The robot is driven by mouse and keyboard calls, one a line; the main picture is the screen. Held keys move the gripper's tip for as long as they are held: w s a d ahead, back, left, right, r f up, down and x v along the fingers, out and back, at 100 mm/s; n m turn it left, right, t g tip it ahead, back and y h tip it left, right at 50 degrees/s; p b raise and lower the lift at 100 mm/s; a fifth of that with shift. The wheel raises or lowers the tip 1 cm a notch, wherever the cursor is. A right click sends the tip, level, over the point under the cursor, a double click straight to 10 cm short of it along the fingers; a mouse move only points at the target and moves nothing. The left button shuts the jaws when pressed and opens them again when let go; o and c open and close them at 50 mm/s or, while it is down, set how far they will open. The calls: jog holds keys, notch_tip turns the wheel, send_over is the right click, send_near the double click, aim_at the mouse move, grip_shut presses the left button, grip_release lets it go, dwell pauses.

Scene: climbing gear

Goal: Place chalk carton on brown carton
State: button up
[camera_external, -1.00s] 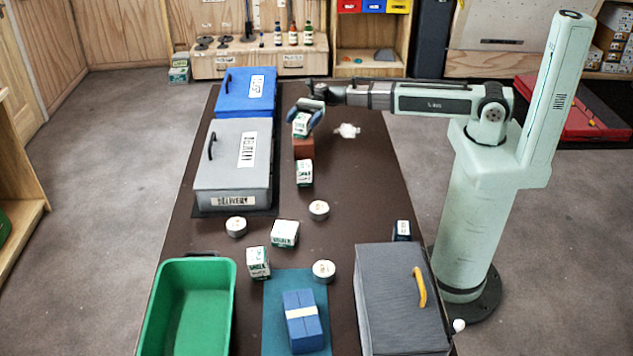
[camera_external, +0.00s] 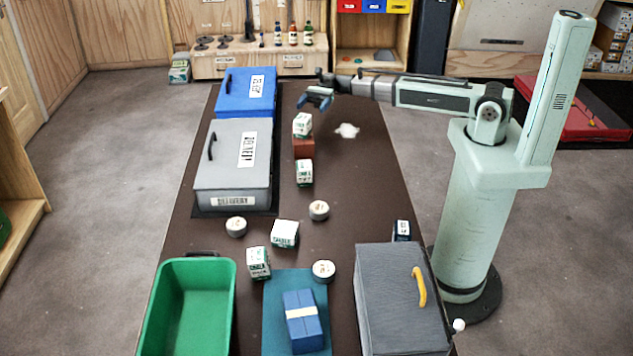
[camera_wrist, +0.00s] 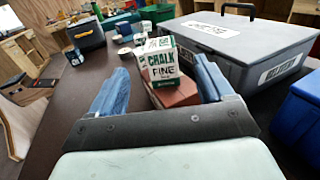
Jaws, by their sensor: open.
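A white and green chalk carton (camera_external: 302,124) stands on top of the brown carton (camera_external: 303,147) near the far part of the table. In the wrist view the chalk carton (camera_wrist: 161,62) rests upright on the brown carton (camera_wrist: 177,93), with its label facing the camera. My gripper (camera_external: 316,101) is open and empty, above and behind the stack in the external view. In the wrist view its blue fingers (camera_wrist: 160,92) are spread to either side of the stack, apart from it. The brown carton's lower part is partly hidden in the wrist view.
More chalk cartons (camera_external: 304,172) and several round tins (camera_external: 319,210) lie on the table. A grey case (camera_external: 228,180) and a blue case (camera_external: 231,98) stand left of the stack. A green bin (camera_external: 228,320) and a dark grey box (camera_external: 390,300) are at the near end. A white splotch (camera_external: 347,131) lies right of the stack.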

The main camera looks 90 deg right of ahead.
jog(key=shift+v, duration=1.05)
